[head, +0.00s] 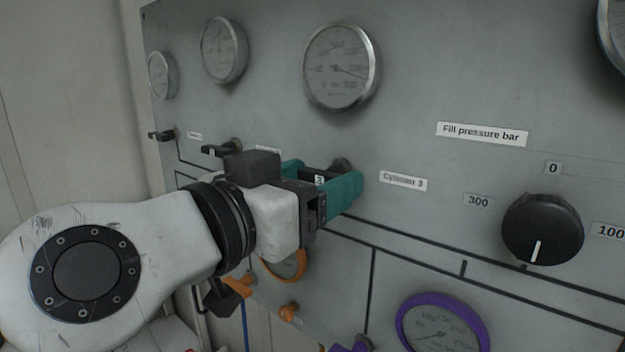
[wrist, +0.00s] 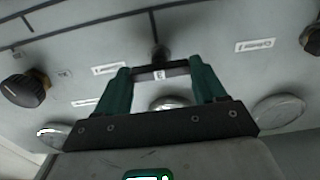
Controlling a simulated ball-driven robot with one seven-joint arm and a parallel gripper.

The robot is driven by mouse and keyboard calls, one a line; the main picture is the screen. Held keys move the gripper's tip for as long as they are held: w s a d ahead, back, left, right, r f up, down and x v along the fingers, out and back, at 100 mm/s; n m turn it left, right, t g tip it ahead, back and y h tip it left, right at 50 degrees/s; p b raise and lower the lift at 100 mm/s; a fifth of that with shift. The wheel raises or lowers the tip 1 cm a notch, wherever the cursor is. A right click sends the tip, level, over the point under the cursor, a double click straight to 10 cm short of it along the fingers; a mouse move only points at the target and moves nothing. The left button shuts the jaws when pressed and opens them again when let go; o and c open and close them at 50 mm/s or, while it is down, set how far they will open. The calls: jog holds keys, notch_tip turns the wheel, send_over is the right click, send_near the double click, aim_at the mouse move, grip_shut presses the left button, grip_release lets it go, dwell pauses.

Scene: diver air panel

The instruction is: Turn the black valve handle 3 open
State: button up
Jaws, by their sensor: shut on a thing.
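The black valve handle 3 (head: 318,180) sits on the grey panel, left of the "Cylinder 3" label (head: 403,181). It lies about level, and its small tag reads 3. My gripper (head: 325,177) has its teal fingers at the two ends of the handle and is shut on it. In the wrist view the handle (wrist: 160,72) spans between the fingertips of my gripper (wrist: 161,75), with its dark stem behind it. The fingers hide the ends of the handle.
Two similar black handles (head: 161,134) (head: 216,150) stick out to the left. A gauge (head: 342,66) is above handle 3. A large black knob (head: 542,230) is at the right, and a purple-rimmed gauge (head: 443,325) is below. My arm hides part of an orange-rimmed gauge (head: 290,268).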

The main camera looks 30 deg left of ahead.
jog(key=n+p, duration=0.2)
jog(key=n, duration=0.1)
jog(key=shift+r+n, duration=0.15)
jog(key=shift+n, duration=0.25)
jog(key=n+p, duration=0.3)
jog(key=n, duration=0.1)
jog(key=shift+a+n+p, duration=0.1)
jog(key=shift+n+p, duration=0.2)
jog(key=shift+p, duration=0.1)
jog(key=n+p, duration=0.3)
jog(key=n, duration=0.1)
jog(key=shift+p, duration=0.35)
jog(key=shift+n+p, duration=1.3)
jog(key=shift+n, duration=0.5)
jog(key=shift+a+f, duration=0.1)
jog(key=shift+f, duration=0.15)
jog(key=o, duration=1)
jog(key=shift+o, duration=0.2)
